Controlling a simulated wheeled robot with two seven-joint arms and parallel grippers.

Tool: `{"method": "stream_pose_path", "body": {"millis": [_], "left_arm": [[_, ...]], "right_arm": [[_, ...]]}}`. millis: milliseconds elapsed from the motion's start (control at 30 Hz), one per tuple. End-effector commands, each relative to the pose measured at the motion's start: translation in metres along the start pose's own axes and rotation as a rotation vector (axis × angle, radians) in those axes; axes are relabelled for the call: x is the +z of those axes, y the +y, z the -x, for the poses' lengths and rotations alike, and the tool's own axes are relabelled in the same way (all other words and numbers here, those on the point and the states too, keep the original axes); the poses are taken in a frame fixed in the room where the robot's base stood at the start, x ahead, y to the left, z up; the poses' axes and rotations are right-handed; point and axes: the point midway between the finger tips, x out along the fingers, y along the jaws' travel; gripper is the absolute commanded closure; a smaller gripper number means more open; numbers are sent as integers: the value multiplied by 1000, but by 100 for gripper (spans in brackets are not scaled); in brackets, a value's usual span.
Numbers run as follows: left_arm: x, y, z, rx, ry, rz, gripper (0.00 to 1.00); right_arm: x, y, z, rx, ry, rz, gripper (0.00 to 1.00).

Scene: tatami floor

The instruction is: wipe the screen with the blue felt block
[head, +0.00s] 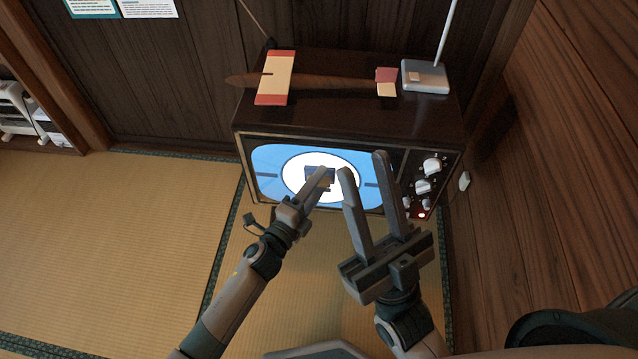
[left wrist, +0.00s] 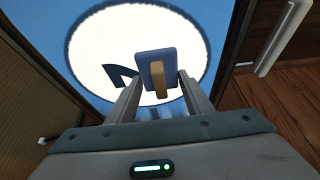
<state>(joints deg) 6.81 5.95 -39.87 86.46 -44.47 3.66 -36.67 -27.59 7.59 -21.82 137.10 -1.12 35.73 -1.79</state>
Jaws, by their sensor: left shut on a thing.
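The screen (head: 268,162) is the lit front of an old television, blue with a white disc and dark marks. It also shows in the left wrist view (left wrist: 70,85). My left gripper (head: 322,182) is in front of the white disc, shut on the blue felt block (head: 318,173). In the left wrist view the block (left wrist: 150,65) sits between the fingertips, with a tan part toward me. Whether it touches the screen I cannot tell. My right gripper (head: 362,165) is open and empty, its fingers pointing up before the right part of the screen.
Knobs (head: 428,180) line the right of the screen. A wooden wall (head: 545,180) stands close on the right. Tatami floor (head: 110,230) is clear at left.

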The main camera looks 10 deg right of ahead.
Motion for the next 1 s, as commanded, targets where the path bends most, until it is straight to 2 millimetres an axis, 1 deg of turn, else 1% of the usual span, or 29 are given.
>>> {"method": "stream_pose_path", "body": {"millis": [433, 867, 1000], "left_arm": [[26, 0, 12, 0, 1, -1, 72], [29, 0, 14, 0, 1, 0, 72], [33, 0, 15, 0, 1, -1, 72]], "right_arm": [[-3, 0, -4, 0, 0, 0, 69], [-3, 0, -4, 0, 0, 0, 69], [-3, 0, -5, 0, 0, 0, 69]]}}
